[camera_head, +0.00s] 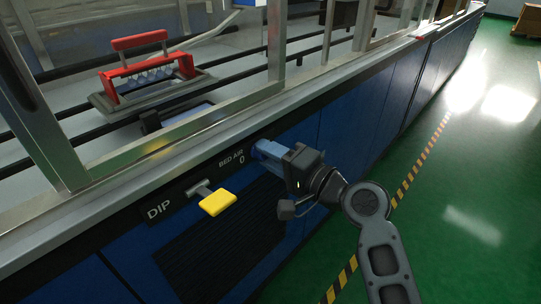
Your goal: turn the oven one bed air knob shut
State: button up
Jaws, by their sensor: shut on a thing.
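The bed air knob sits on the black label strip (226,166) marked "BED AIR 0" on the front of the blue machine. My gripper (262,150) reaches in from the right and is shut on the bed air knob at the panel. The knob is hidden by the jaws, so its angle cannot be told.
A yellow-handled lever (217,202) marked DIP sticks out left of my gripper. A dark vent grille (225,245) lies below. A metal frame (180,140) and a red-handled fixture (145,68) are above. Green floor (470,190) with a striped line (420,155) is free at right.

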jog(key=shift+f, duration=0.1)
jog(key=o, duration=1.1)
jog(key=shift+c, duration=0.2)
jog(key=v, duration=0.7)
jog(key=shift+s+d, duration=0.3)
